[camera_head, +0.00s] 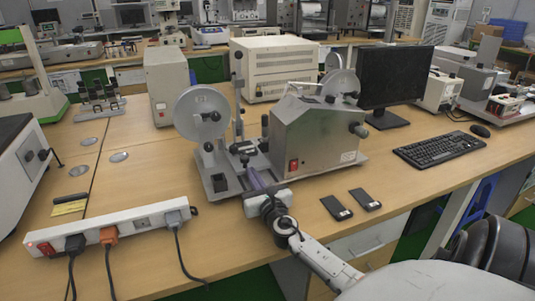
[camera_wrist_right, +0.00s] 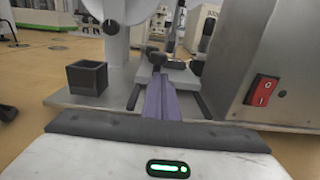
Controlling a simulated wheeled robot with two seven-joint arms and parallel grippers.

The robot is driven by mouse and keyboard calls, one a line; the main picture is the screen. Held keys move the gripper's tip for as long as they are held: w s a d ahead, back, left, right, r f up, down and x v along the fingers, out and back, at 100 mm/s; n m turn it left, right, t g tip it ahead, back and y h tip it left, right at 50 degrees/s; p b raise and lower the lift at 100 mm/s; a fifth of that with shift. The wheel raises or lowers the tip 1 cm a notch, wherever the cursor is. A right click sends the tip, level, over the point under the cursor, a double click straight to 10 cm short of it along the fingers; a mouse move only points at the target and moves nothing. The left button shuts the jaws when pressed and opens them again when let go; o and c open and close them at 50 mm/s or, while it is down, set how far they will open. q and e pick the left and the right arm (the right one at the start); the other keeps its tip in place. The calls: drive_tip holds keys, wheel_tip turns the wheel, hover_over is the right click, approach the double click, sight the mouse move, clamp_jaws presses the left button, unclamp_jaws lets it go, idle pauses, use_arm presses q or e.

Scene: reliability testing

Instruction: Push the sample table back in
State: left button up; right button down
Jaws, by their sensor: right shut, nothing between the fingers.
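The testing machine (camera_head: 318,133) is a grey metal box with a red switch, on a flat base plate with a large pale disc (camera_head: 201,113) at its left. The sample table (camera_head: 242,148) appears to be the small grey platform with black knobs beside the box; in the right wrist view (camera_wrist_right: 180,76) it lies straight ahead, between the box and the disc's stand. My right gripper (camera_head: 254,174) is shut and empty at the front of the platform, its purple fingers (camera_wrist_right: 159,80) pointing at it. I cannot tell whether they touch. My left gripper is out of view.
A white power strip (camera_head: 120,228) with plugs and cables lies at the front left. Two small black devices (camera_head: 350,202) lie right of my right wrist. A keyboard (camera_head: 438,149) and monitor (camera_head: 395,77) stand at the right. The wooden bench left of the machine is mostly clear.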

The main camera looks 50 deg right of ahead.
drive_tip(key=v, duration=0.3)
drive_tip(key=shift+s+a+p, duration=0.2)
drive_tip(key=shift+a+p, duration=0.05)
drive_tip(key=shift+p, duration=0.1)
drive_tip(key=v, duration=1)
drive_tip(key=shift+s+a+f, duration=0.1)
drive_tip(key=shift+s+f, duration=0.05)
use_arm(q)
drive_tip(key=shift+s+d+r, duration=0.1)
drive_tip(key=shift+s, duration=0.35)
